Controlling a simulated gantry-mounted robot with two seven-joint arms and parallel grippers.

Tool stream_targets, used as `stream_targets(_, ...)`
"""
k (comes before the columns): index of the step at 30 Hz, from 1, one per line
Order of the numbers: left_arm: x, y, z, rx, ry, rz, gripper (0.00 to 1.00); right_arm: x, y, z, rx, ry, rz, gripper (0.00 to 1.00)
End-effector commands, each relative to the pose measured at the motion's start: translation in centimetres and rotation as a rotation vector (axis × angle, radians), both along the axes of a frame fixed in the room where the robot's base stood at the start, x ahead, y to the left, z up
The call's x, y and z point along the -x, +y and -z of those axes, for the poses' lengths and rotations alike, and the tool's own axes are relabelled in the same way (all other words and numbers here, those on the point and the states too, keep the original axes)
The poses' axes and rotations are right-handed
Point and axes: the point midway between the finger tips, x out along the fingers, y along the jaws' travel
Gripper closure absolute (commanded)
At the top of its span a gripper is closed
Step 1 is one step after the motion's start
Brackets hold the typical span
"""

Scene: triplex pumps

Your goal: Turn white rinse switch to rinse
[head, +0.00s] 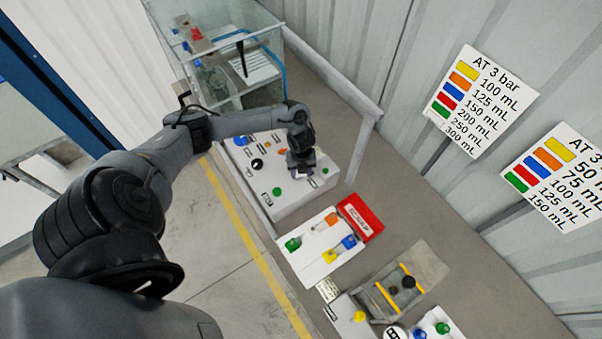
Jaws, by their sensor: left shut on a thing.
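My left arm reaches in from the left to the white control panel (300,200). My left gripper (301,172) points down at the panel's right part and is shut on a small part there, which the fingers mostly hide. From its place on the panel, this is the white rinse switch, but its position and label cannot be made out. A green knob (277,190), a black knob (257,164) and a blue knob (240,141) sit to the left of the gripper. My right gripper is not in view.
A glass tank (225,60) stands behind the panel. In front are a white tray (314,268) with coloured knobs, a red box (361,217) and another unit with yellow bars (388,297). Volume signs (480,100) hang on the corrugated wall at right.

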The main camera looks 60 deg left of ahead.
Motion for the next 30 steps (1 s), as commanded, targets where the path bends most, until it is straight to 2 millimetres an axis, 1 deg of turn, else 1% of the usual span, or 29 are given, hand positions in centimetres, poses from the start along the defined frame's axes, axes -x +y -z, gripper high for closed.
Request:
stream_targets(1,-0.1,0.0,0.2,0.0,-0.002,0.048,0.86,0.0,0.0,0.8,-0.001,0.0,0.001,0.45)
stream_targets(3,-0.1,0.0,0.3,0.0,-0.001,0.116,0.86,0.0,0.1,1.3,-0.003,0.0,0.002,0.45)
stream_targets(15,0.0,0.0,0.2,0.002,-0.001,0.443,0.86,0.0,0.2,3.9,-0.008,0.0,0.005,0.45)
stream_targets(22,0.0,-0.1,0.0,0.002,0.0,0.555,0.86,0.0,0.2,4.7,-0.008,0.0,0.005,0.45)
stream_targets(30,0.0,-0.1,-0.1,0.002,0.0,0.606,0.86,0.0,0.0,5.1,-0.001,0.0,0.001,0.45)
